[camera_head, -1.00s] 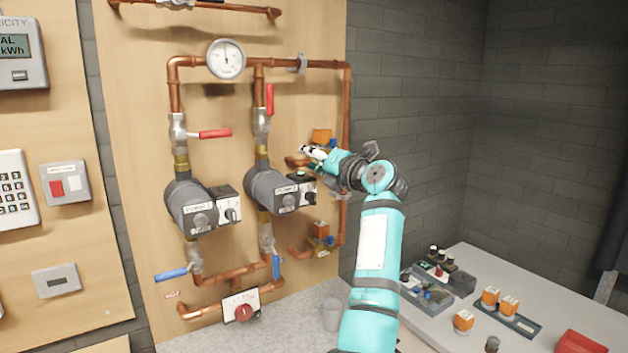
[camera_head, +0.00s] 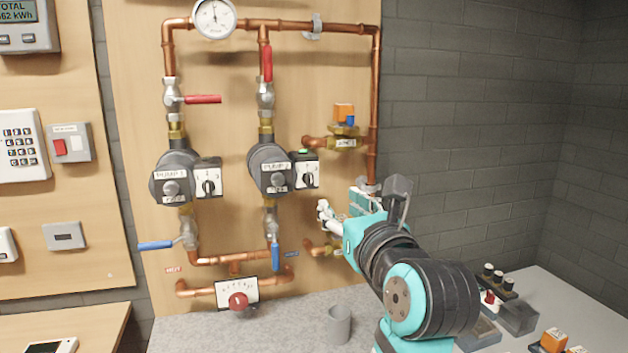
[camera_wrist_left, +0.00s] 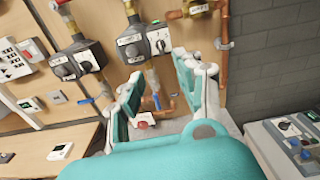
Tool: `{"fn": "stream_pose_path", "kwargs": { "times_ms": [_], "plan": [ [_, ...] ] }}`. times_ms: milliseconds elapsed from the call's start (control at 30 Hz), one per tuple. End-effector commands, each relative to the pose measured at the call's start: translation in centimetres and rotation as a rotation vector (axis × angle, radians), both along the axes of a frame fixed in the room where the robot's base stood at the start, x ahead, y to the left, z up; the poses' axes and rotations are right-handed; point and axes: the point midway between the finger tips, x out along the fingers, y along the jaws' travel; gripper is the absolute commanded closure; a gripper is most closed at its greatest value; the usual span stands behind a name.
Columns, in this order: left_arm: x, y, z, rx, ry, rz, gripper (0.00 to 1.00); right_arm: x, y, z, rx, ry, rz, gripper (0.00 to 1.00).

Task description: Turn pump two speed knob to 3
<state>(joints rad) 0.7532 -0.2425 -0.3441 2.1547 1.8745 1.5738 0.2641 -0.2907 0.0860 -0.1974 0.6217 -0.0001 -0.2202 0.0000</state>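Pump two (camera_head: 266,166) is a dark grey cylinder on the copper pipework of the wooden panel, right of pump one. On its right side is a black box with a pale face carrying the speed knob (camera_head: 309,179). The knob's setting is too small to read. The knob box also shows in the left wrist view (camera_wrist_left: 160,40), beyond the fingers. My left gripper (camera_head: 341,207) is below and right of the knob box, apart from it. In the left wrist view its two fingers (camera_wrist_left: 160,68) are spread with nothing between them. My right gripper is not in view.
Pump one (camera_head: 172,178) with its own knob box is to the left. A red-handled valve (camera_head: 267,64) is above pump two and a blue-handled valve (camera_head: 276,256) below. A vertical copper pipe (camera_head: 374,110) runs right of the knob. A grey cup (camera_head: 339,325) stands on the counter.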

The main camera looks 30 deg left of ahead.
Motion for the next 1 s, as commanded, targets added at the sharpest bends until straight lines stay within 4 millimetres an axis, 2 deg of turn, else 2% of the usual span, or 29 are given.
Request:
{"fn": "stream_pose_path", "kwargs": {
  "times_ms": [100,200,333,633,800,1000],
  "plan": [
    [1.3,1.8,0.4,0.004,0.003,0.007,0.64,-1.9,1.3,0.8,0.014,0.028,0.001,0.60],
    [2.8,3.5,0.4,0.007,0.004,0.008,0.64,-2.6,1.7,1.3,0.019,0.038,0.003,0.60],
    [4.7,5.7,0.4,0.006,0.004,0.008,0.64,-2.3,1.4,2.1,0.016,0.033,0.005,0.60],
    [8.6,10.3,0.4,0.005,0.003,0.007,0.64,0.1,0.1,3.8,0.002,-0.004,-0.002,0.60],
    [10.0,11.8,0.3,0.005,0.003,0.005,0.64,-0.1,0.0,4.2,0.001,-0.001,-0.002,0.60],
    [10.5,12.4,0.1,0.002,0.002,0.004,0.64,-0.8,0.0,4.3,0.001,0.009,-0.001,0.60]
  ]
}}
